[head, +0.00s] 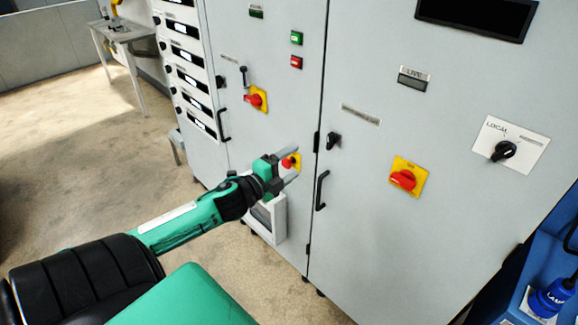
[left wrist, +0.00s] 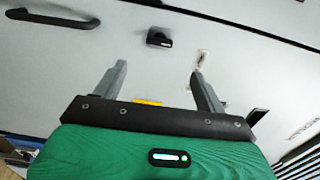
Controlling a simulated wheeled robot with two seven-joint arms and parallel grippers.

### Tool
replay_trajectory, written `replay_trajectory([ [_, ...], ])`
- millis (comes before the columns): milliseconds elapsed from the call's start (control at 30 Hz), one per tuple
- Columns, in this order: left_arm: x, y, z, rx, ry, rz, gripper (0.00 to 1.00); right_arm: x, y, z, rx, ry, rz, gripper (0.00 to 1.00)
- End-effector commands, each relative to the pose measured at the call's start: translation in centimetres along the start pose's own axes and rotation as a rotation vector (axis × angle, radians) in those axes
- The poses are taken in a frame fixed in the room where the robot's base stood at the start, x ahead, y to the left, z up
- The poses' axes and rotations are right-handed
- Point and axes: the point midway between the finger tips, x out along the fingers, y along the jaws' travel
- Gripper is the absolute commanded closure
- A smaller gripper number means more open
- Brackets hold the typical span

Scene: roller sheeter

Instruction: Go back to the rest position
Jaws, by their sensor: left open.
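My left gripper (head: 291,163) reaches out from the left in front of the grey cabinet (head: 365,245). Its two grey fingers are apart with nothing between them, and they also show in the left wrist view (left wrist: 158,76). In the head view a red button on a yellow plate (head: 290,161) shows between or just behind the fingers. Whether the fingers touch it I cannot tell. In the left wrist view a black knob (left wrist: 159,39) shows on the cabinet face beyond the fingertips. My right gripper is in neither view.
The cabinet carries red rotary switches on yellow plates (head: 404,177) (head: 256,98), a black handle (head: 321,190) and a LOCAL selector (head: 504,151). A blue unit (head: 540,255) stands at the lower right. Open floor (head: 90,155) lies left, with a small table (head: 122,32) behind.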

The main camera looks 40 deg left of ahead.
Motion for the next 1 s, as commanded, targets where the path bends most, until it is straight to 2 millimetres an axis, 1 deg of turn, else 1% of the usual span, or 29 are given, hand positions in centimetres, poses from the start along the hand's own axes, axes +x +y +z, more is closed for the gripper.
replay_trajectory([
  [767,0.0,0.1,0.0,-0.001,-0.001,0.001,0.27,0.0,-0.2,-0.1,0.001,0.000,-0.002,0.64],
  [867,0.1,1.5,0.7,-0.023,-0.019,0.021,0.27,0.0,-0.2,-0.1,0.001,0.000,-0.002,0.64],
  [967,0.0,5.3,2.4,-0.087,-0.068,0.075,0.27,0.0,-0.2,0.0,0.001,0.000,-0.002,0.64],
  [1000,-0.2,7.6,3.3,-0.126,-0.098,0.106,0.27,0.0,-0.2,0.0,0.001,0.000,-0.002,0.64],
])
